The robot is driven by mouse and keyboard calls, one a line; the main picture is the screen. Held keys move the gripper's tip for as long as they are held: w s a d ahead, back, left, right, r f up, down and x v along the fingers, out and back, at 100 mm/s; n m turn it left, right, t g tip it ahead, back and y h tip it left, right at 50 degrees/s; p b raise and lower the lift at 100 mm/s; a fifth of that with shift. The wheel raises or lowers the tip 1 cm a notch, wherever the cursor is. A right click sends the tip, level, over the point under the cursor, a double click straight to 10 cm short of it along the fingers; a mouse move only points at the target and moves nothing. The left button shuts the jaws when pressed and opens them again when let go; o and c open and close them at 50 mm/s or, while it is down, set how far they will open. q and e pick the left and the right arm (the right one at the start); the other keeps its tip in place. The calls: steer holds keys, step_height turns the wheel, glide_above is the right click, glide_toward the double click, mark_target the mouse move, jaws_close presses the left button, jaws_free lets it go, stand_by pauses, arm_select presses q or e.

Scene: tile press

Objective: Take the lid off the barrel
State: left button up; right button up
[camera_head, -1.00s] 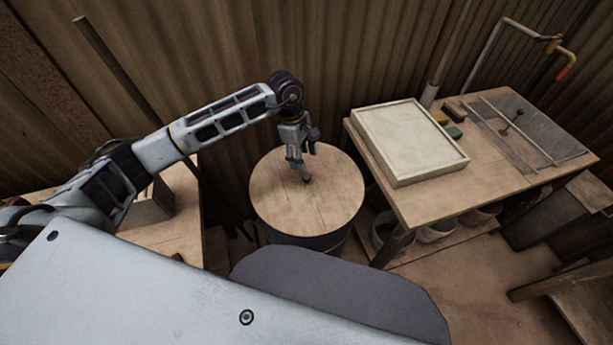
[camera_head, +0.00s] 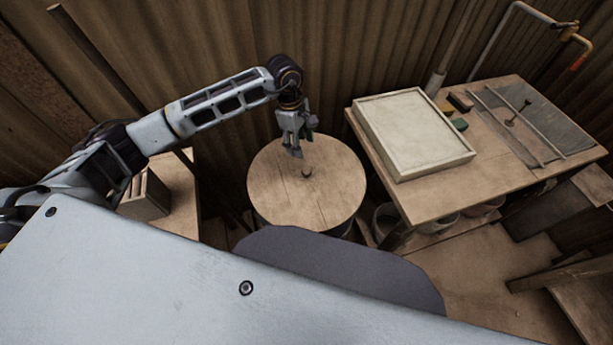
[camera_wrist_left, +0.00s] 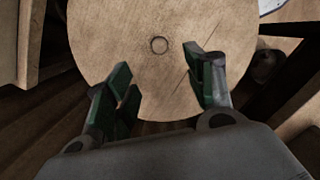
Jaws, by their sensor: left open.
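The barrel (camera_head: 340,229) stands on the floor below the wall, its dark side showing only at the lower right. Its round wooden lid (camera_head: 275,195) lies on top, with a small dark round knob (camera_head: 307,173) at the middle. My left gripper (camera_head: 296,152) is open and empty above the far part of the lid, apart from the knob. In the left wrist view the open fingers (camera_wrist_left: 166,88) spread over the lid (camera_wrist_left: 200,25), and the knob (camera_wrist_left: 159,45) shows beyond the fingertips. My right gripper is not in view.
A wooden table (camera_head: 430,200) to the right holds a pale framed tray (camera_head: 412,135), small coloured blocks (camera_head: 459,124) and a plate with rods (camera_head: 530,120). Pots (camera_head: 440,226) stand below it. A wooden box (camera_head: 145,197) sits on a bench at left. A corrugated wall closes the back.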

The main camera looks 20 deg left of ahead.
arm_select(q)
glide_above(306, 170)
steer(key=shift+a+f, duration=0.2)
steer(key=shift+f, duration=1.95)
steer(key=shift+a+f, duration=0.2)
steer(key=shift+f, duration=1.9)
steer(key=shift+d+f+p, duration=0.15)
steer(key=shift+d+f, duration=0.05)
steer(key=shift+f, duration=1.1)
steer(key=shift+d+f+p, duration=0.15)
steer(key=shift+d+f, duration=0.05)
steer(key=shift+f, duration=1.1)
jaws_close()
steer(key=shift+r, duration=0.1)
